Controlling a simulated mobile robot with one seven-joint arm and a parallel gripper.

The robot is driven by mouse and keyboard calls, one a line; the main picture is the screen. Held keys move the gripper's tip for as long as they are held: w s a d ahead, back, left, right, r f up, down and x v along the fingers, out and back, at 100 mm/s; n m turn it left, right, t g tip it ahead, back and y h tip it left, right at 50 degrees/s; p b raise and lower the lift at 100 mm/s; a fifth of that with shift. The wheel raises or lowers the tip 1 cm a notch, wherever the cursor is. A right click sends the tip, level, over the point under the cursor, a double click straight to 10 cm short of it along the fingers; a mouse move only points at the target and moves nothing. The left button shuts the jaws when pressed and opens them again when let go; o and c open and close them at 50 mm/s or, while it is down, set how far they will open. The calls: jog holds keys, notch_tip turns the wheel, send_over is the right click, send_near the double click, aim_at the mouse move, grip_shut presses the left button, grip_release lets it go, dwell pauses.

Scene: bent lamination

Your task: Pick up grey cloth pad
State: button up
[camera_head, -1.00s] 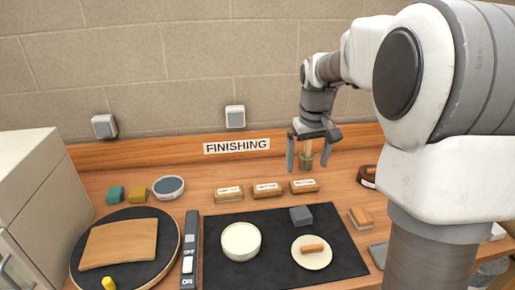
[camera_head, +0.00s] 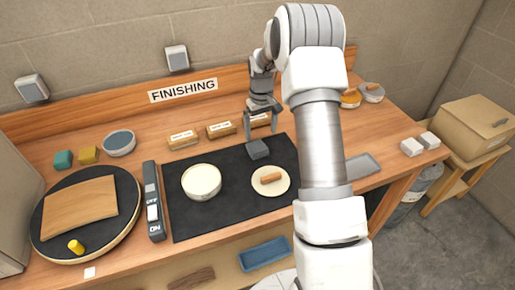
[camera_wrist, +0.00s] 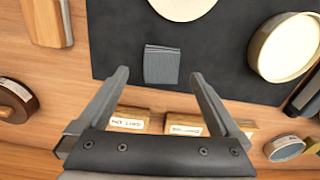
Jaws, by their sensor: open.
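The grey cloth pad (camera_head: 258,149) is a small folded dark grey block on the back right part of the black mat (camera_head: 225,211). In the wrist view the pad (camera_wrist: 161,64) lies just beyond the fingertips, roughly centred between them, with its folded layers showing. My gripper (camera_head: 263,128) is open and empty above the back edge of the mat, close to the pad. In the wrist view my gripper (camera_wrist: 158,73) has its two fingers spread wide on either side of the pad. I cannot tell the exact height of the fingertips above it.
A cream bowl (camera_head: 201,182) and a round cream plate (camera_head: 271,181) with an orange-brown piece (camera_head: 271,177) sit on the mat near the pad. Labelled wooden blocks (camera_head: 221,129) stand behind the mat. A blue-topped round dish (camera_head: 119,142) stands at the back left.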

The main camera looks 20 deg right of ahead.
aim_at(260, 149)
jog(key=shift+w+a+f+p, duration=0.1)
jog(key=shift+f+p, duration=0.3)
jog(key=shift+f, duration=1.75)
jog(key=shift+w+a+f+p, duration=0.1)
jog(key=shift+f+p, duration=0.3)
jog(key=shift+f, duration=1.75)
jog(key=c, duration=1.1)
jog(key=shift+r, duration=0.1)
jog(key=shift+r, duration=0.4)
jog(key=r, duration=0.2)
jog(key=s+r+b, duration=0.1)
jog(key=shift+d+r, duration=0.2)
jog(key=shift+r, duration=0.15)
jog(key=s+d+r+b, duration=0.1)
jog(key=s+d+r, duration=0.1)
jog(key=s+r, duration=0.4)
jog(key=s, duration=0.4)
jog(key=shift+s+d+r+b, duration=0.2)
jog(key=shift+d+b, duration=0.05)
jog(key=shift+b, duration=0.15)
